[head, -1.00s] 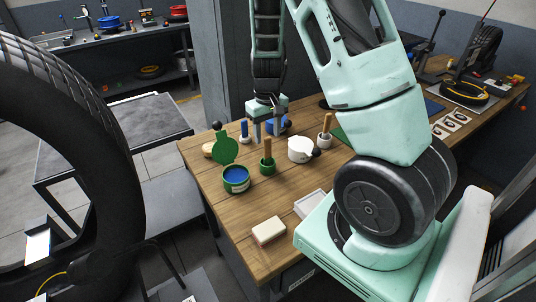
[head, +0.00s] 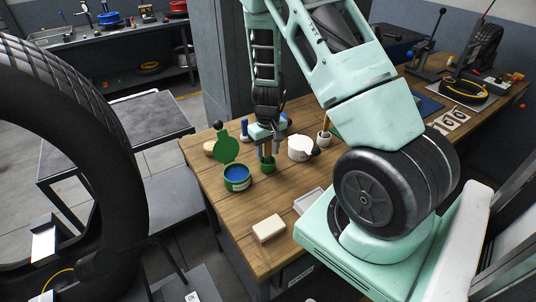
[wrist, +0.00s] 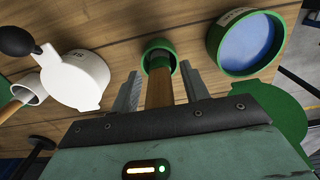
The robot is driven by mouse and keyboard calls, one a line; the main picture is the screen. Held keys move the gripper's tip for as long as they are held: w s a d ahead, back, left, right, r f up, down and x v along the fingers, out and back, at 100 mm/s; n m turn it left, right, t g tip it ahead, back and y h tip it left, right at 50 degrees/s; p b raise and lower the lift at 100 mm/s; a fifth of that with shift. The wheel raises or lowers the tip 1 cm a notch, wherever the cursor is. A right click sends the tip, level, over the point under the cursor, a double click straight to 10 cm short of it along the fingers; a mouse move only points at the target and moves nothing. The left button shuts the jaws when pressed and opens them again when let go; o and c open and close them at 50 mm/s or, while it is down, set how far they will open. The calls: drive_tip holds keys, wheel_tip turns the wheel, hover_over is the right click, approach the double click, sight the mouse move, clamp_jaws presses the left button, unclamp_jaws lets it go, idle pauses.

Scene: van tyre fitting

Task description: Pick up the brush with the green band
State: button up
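A brush with a wooden handle (wrist: 159,92) stands in a green-rimmed cup (wrist: 158,45); green shows around the handle's base, but I cannot clearly tell a band from the cup. In the head view, the green cup (head: 268,166) is on the wooden bench and my gripper hides most of the brush. My gripper (head: 267,148) is above the cup, pointing down. In the wrist view, my gripper (wrist: 160,82) is open, with one finger on each side of the handle and gaps between.
An open green tin with blue contents (head: 236,177) is left of the cup. A white lidded pot (head: 300,148) and a white cup with another wooden-handled brush (head: 324,138) stand to the right. A pale block (head: 268,229) lies nearer the front. Bare bench lies between.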

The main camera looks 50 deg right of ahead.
drive_tip(key=c, duration=0.8)
drive_tip(key=shift+c, duration=0.2)
drive_tip(key=shift+r, duration=0.1)
wheel_tip(320, 180, up, 10)
drive_tip(key=shift+f+b, duration=0.1)
drive_tip(key=shift+b, duration=0.55)
